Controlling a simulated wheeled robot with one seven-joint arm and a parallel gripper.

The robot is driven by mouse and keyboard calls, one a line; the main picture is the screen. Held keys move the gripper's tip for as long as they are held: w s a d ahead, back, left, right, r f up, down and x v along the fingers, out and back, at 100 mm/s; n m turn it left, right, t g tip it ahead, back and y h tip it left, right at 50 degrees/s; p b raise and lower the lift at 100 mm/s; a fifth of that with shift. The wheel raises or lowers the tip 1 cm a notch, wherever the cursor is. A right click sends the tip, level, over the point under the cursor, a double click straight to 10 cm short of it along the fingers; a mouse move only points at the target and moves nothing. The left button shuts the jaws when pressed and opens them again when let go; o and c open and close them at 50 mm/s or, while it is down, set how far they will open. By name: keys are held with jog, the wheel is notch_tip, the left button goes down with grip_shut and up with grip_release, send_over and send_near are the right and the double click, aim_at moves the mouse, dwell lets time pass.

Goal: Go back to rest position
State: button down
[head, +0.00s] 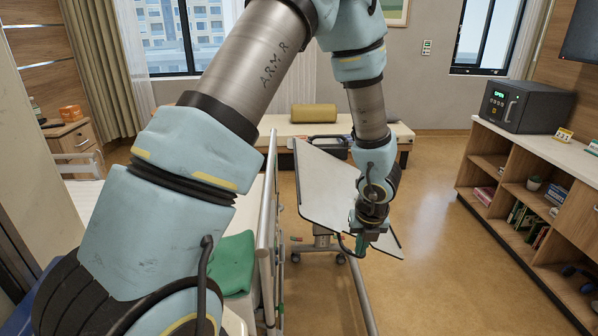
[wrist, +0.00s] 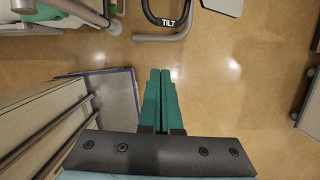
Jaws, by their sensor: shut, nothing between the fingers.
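My gripper (head: 364,245) hangs pointing down at the end of my arm, in front of the lower right part of the overbed table's top in the head view. In the wrist view its two teal fingers (wrist: 160,100) lie side by side, shut, with nothing held between them. Bare floor shows beyond the fingertips. My arm reaches across the middle of the head view and hides part of the room behind it.
The overbed table (head: 318,190) has a slanted white top. A black handle marked TILT (wrist: 167,22) is ahead of the fingers. A bed rail (head: 268,225) and green cloth (head: 232,264) are left. Shelves (head: 520,190) stand right; floor (head: 445,240) between is clear.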

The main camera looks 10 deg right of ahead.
jog(key=w+a+r+n+y, duration=0.1)
jog(key=w+a+r+n, duration=0.25)
jog(key=a+n, duration=0.45)
jog(key=w+a+r+n+y, duration=0.1)
jog(key=w+a+r+n, duration=0.1)
jog(key=a+r+n, duration=0.45)
jog(key=s+a+r+n, duration=0.3)
jog(key=a+n, duration=0.5)
jog(key=n, duration=0.3)
jog(key=s+a+r+n+g+h, duration=0.1)
jog(key=s+a+r+n, duration=0.2)
jog(key=a+n, duration=0.5)
jog(key=n, duration=0.3)
jog(key=shift+a+h, duration=0.2)
jog(key=shift+h, duration=0.1)
jog(key=shift+s, duration=0.1)
